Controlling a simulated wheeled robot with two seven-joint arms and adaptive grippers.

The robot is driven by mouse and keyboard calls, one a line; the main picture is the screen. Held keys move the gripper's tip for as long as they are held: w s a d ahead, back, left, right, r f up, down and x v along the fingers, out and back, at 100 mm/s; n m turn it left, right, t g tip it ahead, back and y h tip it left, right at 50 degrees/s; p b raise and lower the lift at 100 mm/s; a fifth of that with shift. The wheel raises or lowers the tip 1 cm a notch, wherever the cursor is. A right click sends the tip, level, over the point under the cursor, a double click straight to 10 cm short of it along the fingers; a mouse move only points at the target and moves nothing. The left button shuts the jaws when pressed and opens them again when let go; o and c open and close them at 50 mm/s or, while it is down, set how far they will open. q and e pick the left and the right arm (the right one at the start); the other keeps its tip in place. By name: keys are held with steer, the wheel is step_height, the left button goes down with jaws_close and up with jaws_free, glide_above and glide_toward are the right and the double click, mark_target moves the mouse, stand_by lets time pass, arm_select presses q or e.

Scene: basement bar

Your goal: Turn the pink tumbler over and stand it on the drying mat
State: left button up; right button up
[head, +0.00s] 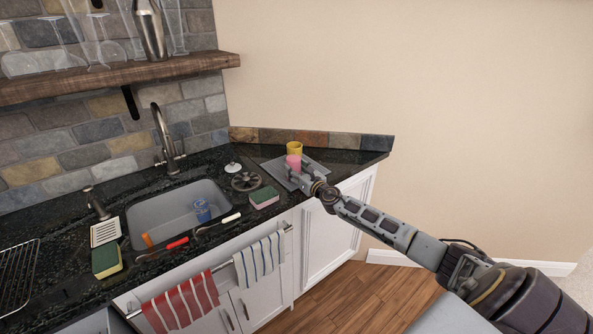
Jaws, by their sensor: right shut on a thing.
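The pink tumbler (293,163) is at the right end of the dark counter, over or on the grey drying mat (277,170). My right gripper (298,172) is shut on the pink tumbler, reaching in from the right. The fingers hide part of the tumbler, and I cannot tell which way up it is or whether its base touches the mat. A yellow cup (294,148) stands just behind it on the mat. My left gripper is not in view.
A sink (180,212) with a blue cup (202,210) lies left of the mat. A green-and-pink sponge (264,197) and a dark round trivet-like thing (246,181) lie between them. A wooden shelf (120,76) with glassware hangs above the counter's left part.

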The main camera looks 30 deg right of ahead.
steer(key=shift+f, duration=0.2)
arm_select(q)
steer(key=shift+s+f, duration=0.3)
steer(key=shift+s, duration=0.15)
arm_select(e)
steer(key=o, duration=1.1)
steer(key=shift+c, duration=0.2)
steer(key=shift+o, duration=0.7)
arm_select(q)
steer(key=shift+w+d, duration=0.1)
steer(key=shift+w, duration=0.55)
arm_select(e)
steer(key=shift+f, duration=0.1)
steer(key=shift+s, duration=0.5)
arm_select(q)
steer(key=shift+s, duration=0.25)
arm_select(e)
steer(key=s, duration=1.1)
